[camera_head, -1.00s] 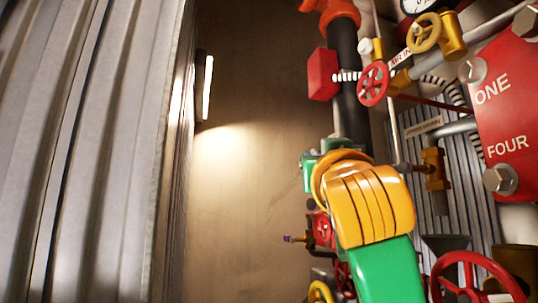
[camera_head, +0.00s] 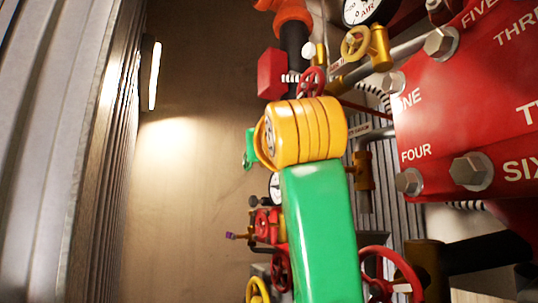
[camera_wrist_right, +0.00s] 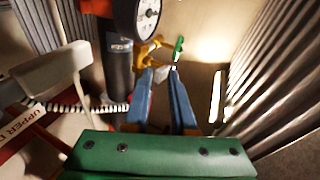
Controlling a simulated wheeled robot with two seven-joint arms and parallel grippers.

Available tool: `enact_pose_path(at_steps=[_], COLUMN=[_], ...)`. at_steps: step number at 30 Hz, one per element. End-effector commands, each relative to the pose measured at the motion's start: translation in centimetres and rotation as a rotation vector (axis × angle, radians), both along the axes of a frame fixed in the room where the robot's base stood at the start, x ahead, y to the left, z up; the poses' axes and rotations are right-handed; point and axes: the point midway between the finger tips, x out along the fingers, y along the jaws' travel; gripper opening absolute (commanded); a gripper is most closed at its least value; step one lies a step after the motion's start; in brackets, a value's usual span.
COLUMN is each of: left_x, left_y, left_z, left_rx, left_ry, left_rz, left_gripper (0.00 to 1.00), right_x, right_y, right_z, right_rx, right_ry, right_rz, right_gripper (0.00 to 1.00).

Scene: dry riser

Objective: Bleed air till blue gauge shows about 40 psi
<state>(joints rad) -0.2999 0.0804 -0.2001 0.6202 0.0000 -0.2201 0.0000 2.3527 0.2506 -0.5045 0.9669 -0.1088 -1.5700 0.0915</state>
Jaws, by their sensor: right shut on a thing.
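In the right wrist view, the two blue fingers of my right gripper (camera_wrist_right: 160,73) are closed in around a small pale grey piece (camera_wrist_right: 161,75). Its exact shape is unclear. A yellow valve part (camera_wrist_right: 148,48) and a green lever (camera_wrist_right: 179,46) lie just beyond the fingertips. A dark-rimmed gauge (camera_wrist_right: 149,14) stands above them; its reading is too small to tell. In the head view, a gauge marked AIR (camera_head: 364,8) is cut off at the top, and a smaller gauge (camera_head: 275,186) is partly hidden behind my arm. No gauge is clearly blue. My left gripper is out of view.
A yellow handwheel (camera_head: 355,43), a red handwheel (camera_head: 312,82) and a larger red handwheel (camera_head: 398,268) surround my arm. A red numbered plate with bolts (camera_head: 450,100) stands on the right. Corrugated metal (camera_head: 50,180) is at the left; the tan wall between (camera_head: 190,220) is clear.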

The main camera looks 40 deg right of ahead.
Motion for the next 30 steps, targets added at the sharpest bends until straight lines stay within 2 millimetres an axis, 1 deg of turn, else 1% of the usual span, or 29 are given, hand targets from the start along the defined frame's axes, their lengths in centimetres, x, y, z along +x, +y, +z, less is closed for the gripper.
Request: enact_pose_path(at_steps=[1, 11, 12, 14, 15, 24, 26, 30], left_x=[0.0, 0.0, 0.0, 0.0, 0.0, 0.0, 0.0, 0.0], left_y=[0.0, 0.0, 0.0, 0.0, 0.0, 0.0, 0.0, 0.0], left_z=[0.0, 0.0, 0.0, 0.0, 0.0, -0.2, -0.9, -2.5], left_rx=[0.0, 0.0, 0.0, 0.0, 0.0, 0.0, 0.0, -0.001], left_ry=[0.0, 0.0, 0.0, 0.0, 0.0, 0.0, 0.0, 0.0], left_rz=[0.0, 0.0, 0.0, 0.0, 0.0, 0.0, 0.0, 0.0], left_gripper=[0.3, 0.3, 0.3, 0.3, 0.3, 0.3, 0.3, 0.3], right_x=[-0.1, -0.1, -0.1, -0.1, -0.1, -0.3, -1.0, -3.5], right_y=[0.1, 0.1, 0.1, 0.1, 0.1, 0.3, 0.8, 2.6], right_z=[0.3, 0.3, 0.3, 0.2, 0.2, 0.0, -0.3, -1.0], right_rx=[-0.002, -0.001, 0.0, 0.0, 0.0, 0.001, 0.0, -0.002], right_ry=[0.008, 0.022, 0.023, 0.023, 0.023, 0.023, 0.021, 0.02], right_rz=[0.001, 0.0, 0.0, 0.0, 0.0, 0.001, 0.001, 0.002], right_gripper=[0.0, 0.0, 0.27, 0.43, 0.49, 0.49, 0.49, 0.49])
